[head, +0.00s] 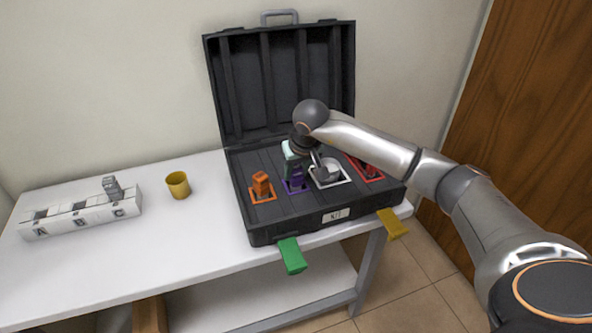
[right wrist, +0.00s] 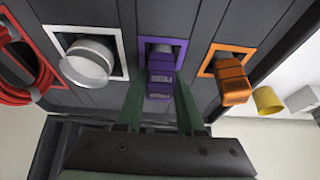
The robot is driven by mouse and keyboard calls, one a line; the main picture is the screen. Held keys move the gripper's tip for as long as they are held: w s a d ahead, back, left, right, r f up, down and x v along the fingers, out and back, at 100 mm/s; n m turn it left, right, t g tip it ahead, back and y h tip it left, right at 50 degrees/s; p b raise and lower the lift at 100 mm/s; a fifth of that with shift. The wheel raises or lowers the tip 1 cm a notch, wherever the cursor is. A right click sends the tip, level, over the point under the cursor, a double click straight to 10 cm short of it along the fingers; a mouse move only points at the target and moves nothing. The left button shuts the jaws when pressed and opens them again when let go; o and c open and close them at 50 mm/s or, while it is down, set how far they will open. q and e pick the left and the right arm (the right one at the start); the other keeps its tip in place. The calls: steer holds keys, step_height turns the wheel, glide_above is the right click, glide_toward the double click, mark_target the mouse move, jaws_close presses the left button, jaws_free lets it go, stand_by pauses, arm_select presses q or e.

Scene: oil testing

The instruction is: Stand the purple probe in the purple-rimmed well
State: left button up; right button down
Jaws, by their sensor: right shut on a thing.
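The purple probe (right wrist: 160,80) stands at the purple-rimmed well (right wrist: 178,45) in the open black case. In the right wrist view its lower end appears to be within the rim; how deep it sits I cannot tell. My right gripper (right wrist: 160,98) has its green fingers on both sides of the probe and is shut on it. In the head view the right gripper (head: 294,172) reaches down over the purple-rimmed well (head: 297,187) and hides most of the probe. My left gripper is not in view.
The black case (head: 270,225) also holds an orange probe (head: 261,182), a round metal piece (head: 331,171) in a white rim, and a red coiled item (right wrist: 30,75). Green (head: 291,255) and yellow (head: 392,223) tabs stick out in front. A yellow cup (head: 178,185) and white rack (head: 80,217) stand left.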

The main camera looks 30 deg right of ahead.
steer(key=shift+f, duration=0.1)
steer(key=c, duration=0.8)
jaws_free()
